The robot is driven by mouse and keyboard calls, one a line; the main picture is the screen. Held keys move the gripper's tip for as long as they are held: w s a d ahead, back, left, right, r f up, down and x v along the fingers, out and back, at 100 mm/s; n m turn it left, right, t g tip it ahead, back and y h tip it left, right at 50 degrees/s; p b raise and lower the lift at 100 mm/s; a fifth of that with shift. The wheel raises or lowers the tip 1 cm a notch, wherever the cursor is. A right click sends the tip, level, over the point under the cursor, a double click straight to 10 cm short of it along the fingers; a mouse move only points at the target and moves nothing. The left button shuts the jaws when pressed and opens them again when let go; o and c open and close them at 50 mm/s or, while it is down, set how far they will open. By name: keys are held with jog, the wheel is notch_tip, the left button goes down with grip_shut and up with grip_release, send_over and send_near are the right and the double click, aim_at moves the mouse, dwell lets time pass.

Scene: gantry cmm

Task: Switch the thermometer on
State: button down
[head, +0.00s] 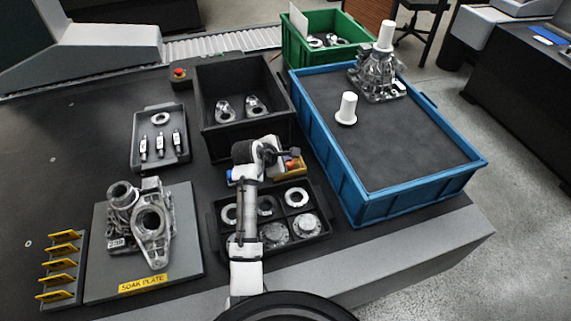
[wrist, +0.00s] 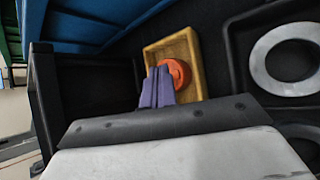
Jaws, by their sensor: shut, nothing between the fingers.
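No thermometer can be made out for certain. A round orange piece (wrist: 181,72) sits inside a small yellow-brown open box (wrist: 193,42) in the wrist view; whether it belongs to the thermometer I cannot tell. In the head view the box (head: 291,174) stands just behind the compartment tray, partly hidden by my arm. My gripper (wrist: 157,84) has its purple fingers shut with nothing between them. The fingertips are over the box and overlap the orange piece's left edge; whether they touch it is unclear.
A black compartment tray (head: 210,231) with rings lies near my arm. A black bin (head: 247,142) stands behind, a blue crate (head: 345,190) to the right. A casting (head: 152,222) sits on the soak plate (head: 100,275) at left. Bare table lies between plate and small tray (head: 137,128).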

jog(key=shift+r+p, duration=1.6)
jog(key=shift+p, duration=0.05)
jog(key=shift+r, duration=1.4)
